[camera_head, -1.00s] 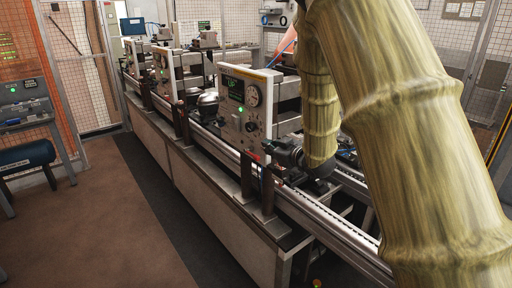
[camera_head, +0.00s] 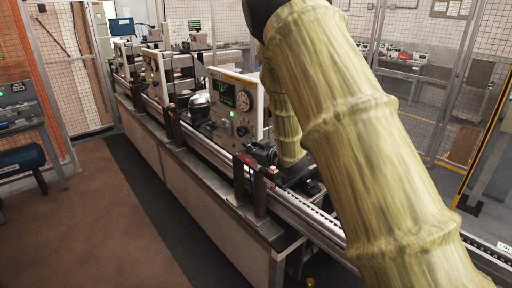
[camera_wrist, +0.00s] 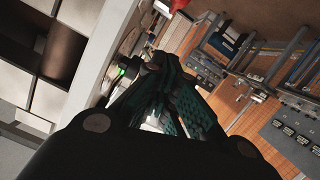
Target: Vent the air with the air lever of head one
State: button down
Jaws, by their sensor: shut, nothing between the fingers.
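The nearest test head has a cream panel (camera_head: 222,127) with a round gauge, a dark screen and a lit green button. A green light (camera_wrist: 122,71) shows just left of the fingertips, by a pale panel edge. I cannot clearly make out the air lever in either view.
More test heads (camera_head: 154,75) stand farther along the bench (camera_head: 197,182). A silver domed part (camera_head: 199,99) sits behind the nearest panel. A metal rail (camera_head: 318,223) runs along the bench. Brown floor (camera_head: 110,220) is clear at left. Mesh fencing (camera_head: 450,90) stands behind.

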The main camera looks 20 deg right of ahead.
aim_at(244, 159)
jog(key=shift+w+f+p, duration=0.85)
jog(key=shift+w+f, duration=0.05)
jog(key=shift+f, duration=0.3)
jog(key=shift+w+f+p, duration=0.8)
jog(key=shift+w+f, duration=0.1)
jog(key=shift+f, duration=0.25)
jog(key=shift+f, duration=0.1)
jog(key=shift+f+b, duration=0.1)
jog(key=shift+b, duration=0.25)
jog(key=shift+s+f+t+b, duration=0.15)
jog(key=shift+t+b, duration=0.25)
jog(key=shift+b, duration=0.4)
jog(key=shift+f, duration=0.1)
